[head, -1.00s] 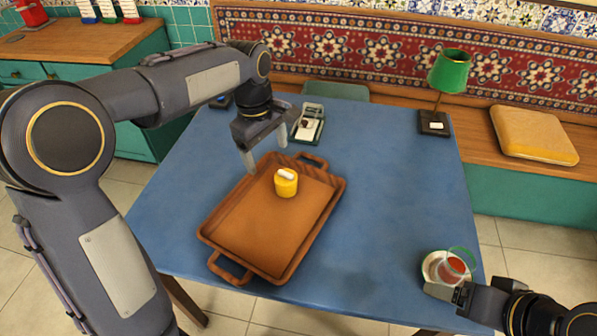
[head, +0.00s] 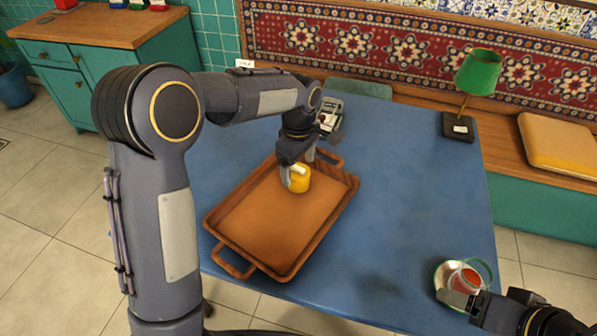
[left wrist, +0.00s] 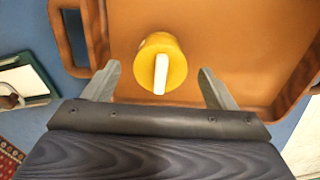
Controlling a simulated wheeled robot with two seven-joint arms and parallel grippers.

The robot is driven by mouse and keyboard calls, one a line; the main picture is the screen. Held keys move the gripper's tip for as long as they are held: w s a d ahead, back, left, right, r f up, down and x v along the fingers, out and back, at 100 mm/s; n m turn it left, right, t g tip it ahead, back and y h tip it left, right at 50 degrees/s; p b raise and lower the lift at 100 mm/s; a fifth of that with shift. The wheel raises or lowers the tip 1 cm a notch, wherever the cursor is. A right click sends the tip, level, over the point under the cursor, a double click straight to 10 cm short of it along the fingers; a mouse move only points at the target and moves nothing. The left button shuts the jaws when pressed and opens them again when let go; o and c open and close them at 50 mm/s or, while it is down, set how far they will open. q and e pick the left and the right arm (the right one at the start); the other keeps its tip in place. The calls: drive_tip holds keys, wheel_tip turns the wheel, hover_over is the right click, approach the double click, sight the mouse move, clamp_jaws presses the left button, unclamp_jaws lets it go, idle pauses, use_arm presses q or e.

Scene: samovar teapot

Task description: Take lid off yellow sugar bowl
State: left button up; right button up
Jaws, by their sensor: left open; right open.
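The yellow sugar bowl (head: 300,182) stands on the brown wooden tray (head: 250,225), near its far end. Its yellow lid with a white bar-shaped handle (left wrist: 161,73) shows from above in the left wrist view. My left gripper (head: 293,181) is at the bowl in the head view and partly covers it. In the left wrist view my left gripper (left wrist: 158,82) is open, with one finger on each side of the bowl and a gap to both. My right gripper (head: 463,299) is open at the lower right, beside a glass of red tea (head: 467,279) on a saucer.
The tray has raised walls and two end handles. A small stand with a card (head: 329,118) is beyond the tray. A green lamp (head: 476,75) stands at the back right. The blue table (head: 400,190) is clear right of the tray.

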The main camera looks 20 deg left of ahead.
sight(298, 168)
use_arm(q)
drive_tip(key=shift+c, duration=0.3)
drive_tip(key=c, duration=1)
drive_tip(key=shift+r, duration=0.1)
drive_tip(key=shift+r, duration=0.55)
wheel_tip(298, 168, up, 3)
drive_tip(key=shift+s+f+p, duration=0.15)
drive_tip(key=shift+f+p, duration=0.05)
drive_tip(key=shift+p, duration=0.1)
drive_tip(key=s+r, duration=0.9)
drive_tip(key=s, duration=0.4)
drive_tip(key=shift+s+d, duration=0.2)
drive_tip(key=shift+s, duration=0.2)
